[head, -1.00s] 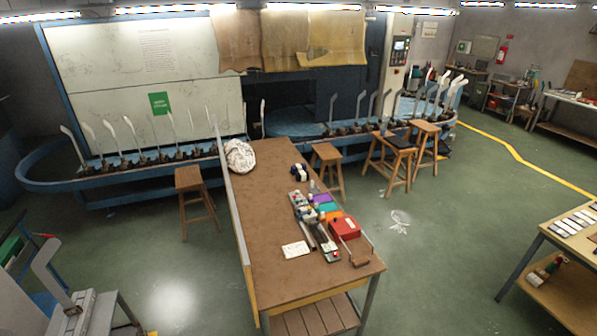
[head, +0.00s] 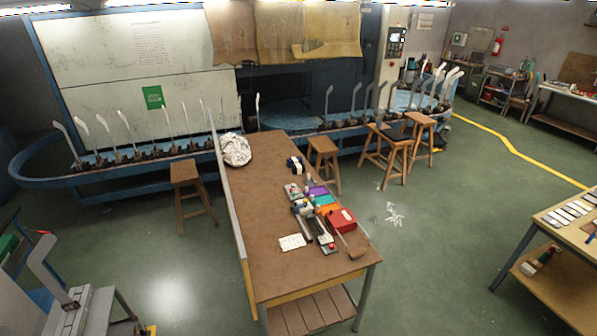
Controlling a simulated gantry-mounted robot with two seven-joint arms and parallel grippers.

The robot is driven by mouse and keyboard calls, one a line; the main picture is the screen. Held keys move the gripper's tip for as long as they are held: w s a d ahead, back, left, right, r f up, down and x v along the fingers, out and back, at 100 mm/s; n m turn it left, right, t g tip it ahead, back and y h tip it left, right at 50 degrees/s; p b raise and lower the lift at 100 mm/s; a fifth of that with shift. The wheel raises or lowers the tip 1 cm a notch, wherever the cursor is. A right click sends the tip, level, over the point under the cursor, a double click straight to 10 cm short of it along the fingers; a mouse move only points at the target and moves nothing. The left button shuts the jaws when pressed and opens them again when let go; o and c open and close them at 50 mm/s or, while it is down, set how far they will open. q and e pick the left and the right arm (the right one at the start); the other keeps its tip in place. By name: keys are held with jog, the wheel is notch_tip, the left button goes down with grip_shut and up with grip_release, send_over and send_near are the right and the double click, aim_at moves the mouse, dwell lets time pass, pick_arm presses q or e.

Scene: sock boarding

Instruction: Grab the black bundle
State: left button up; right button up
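A small dark bundle with pale parts (head: 295,164) lies on the brown worktable (head: 262,215), near its far right edge. It looks black or dark navy; it is too small to be sure it is the black bundle. Neither of my grippers shows in the head view, so I cannot see whether they are open or shut.
A crumpled silvery-white bundle (head: 236,150) sits at the table's far left corner. A red box (head: 342,220), tools and a white card (head: 292,242) lie nearer. Wooden stools (head: 323,150) stand beyond the table. Green floor (head: 430,240) is open to the right.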

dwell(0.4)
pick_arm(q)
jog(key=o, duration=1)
